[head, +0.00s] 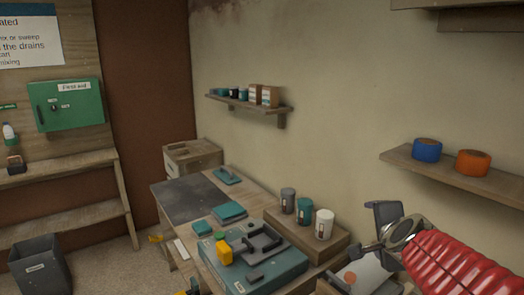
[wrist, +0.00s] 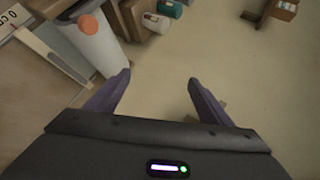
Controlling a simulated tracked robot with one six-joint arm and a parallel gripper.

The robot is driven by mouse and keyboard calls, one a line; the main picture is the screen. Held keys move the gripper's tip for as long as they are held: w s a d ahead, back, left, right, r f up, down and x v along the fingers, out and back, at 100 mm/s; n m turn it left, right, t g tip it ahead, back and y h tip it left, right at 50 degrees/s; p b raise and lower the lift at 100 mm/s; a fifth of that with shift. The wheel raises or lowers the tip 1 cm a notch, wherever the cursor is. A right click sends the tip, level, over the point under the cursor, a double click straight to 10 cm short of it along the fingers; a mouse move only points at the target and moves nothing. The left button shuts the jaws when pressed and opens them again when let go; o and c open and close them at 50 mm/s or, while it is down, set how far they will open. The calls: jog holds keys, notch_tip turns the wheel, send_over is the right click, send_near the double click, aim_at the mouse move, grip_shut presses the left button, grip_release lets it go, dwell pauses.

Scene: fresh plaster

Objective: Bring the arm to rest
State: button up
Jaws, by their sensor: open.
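My gripper (head: 362,228) is at the lower right of the head view, at the end of my red-sleeved arm. Its two fingers are apart and nothing is between them.
A wooden block with several cups (head: 323,224) stands left of my gripper. A shelf (head: 450,172) with a blue roll (head: 427,150) and an orange roll (head: 472,163) is above right. In the wrist view a pale container (wrist: 95,45) with an orange item stands upper left.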

jog(key=s+a+f+n+g+y, duration=0.1)
jog(key=s+a+n+y, duration=0.1)
jog(key=s+a+n, duration=0.35)
jog(key=s+a+f+n+g, duration=0.2)
jog(key=s+a+n, duration=0.3)
jog(key=s, duration=0.3)
jog(key=s+a+f+n+g+y, duration=0.1)
jog(key=s+a+f+n+g, duration=0.2)
jog(key=s+n, duration=0.5)
jog(key=shift+a+f, duration=0.85)
jog(key=shift+c, duration=0.3)
